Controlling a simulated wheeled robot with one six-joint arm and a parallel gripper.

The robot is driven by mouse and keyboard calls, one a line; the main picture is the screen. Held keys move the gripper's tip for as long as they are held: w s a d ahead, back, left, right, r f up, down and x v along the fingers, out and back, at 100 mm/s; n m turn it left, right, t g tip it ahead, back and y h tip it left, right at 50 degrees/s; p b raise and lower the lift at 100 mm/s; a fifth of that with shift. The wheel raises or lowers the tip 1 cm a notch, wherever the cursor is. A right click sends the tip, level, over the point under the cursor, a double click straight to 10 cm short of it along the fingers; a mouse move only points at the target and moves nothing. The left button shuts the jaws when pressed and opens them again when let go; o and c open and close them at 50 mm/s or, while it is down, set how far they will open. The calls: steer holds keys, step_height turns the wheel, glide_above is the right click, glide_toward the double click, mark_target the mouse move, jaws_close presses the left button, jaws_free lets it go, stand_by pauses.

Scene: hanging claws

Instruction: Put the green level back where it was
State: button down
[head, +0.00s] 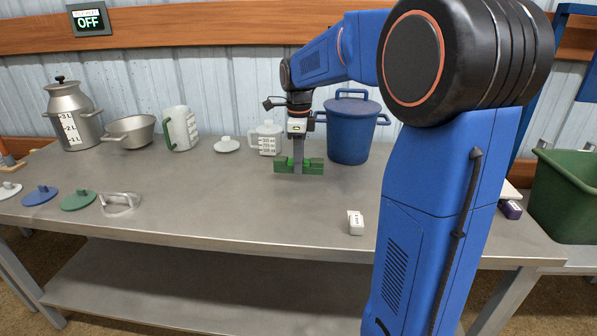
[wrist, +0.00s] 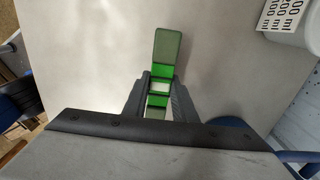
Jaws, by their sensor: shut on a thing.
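The green level (head: 285,166) is a short green bar held crosswise below my gripper (head: 298,165), over the back middle of the metal table. In the wrist view the level (wrist: 167,48) runs lengthwise between the two dark fingers of my gripper (wrist: 159,88), which are shut on its middle, around a pale window. I cannot tell for sure whether the level touches the table or hangs just above it.
The table (head: 215,200) is clear in front of the level. A blue lidded pot (head: 350,132) stands close right, a measuring jug (head: 266,140) and white lid (head: 227,145) behind left. A small white block (head: 355,222) lies near the front edge. A green bin (head: 570,195) stands far right.

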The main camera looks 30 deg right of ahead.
steer(key=shift+f, duration=1.65)
steer(key=c, duration=1.5)
jaws_free()
steer(key=shift+f, duration=0.15)
steer(key=shift+o, duration=0.2)
step_height(320, 180, up, 12)
steer(key=shift+r, duration=0.15)
